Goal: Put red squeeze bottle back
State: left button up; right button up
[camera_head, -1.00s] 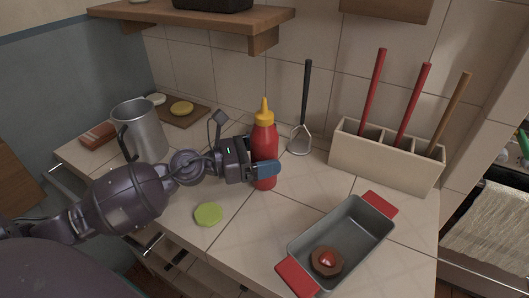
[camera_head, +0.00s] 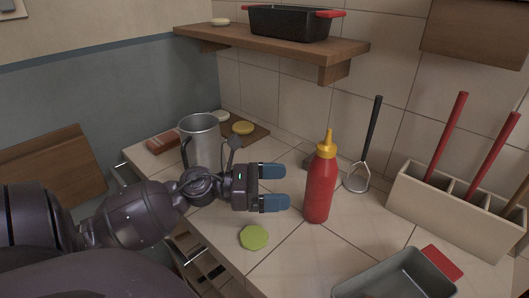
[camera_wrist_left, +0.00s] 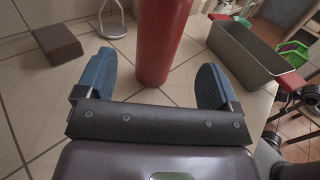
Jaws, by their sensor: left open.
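The red squeeze bottle (camera_head: 319,187) with a yellow nozzle cap stands upright on the tiled counter in the head view. My left gripper (camera_head: 274,188) is open, with its blue fingers pointing at the bottle from the left and a small gap between. In the left wrist view the bottle (camera_wrist_left: 160,40) stands just beyond the open fingertips of the gripper (camera_wrist_left: 158,85), and its top is cut off. My right gripper is in neither view.
A metal pitcher (camera_head: 201,146) stands behind my left arm. A green disc (camera_head: 254,238) lies in front. A grey pan (camera_head: 400,278) is at front right. A utensil holder (camera_head: 447,212) and a masher (camera_head: 366,150) are at the back right. A wooden shelf (camera_head: 270,42) with a black pot (camera_head: 290,22) hangs above.

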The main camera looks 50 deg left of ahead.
pick_arm(q)
jog(key=shift+v, duration=1.5)
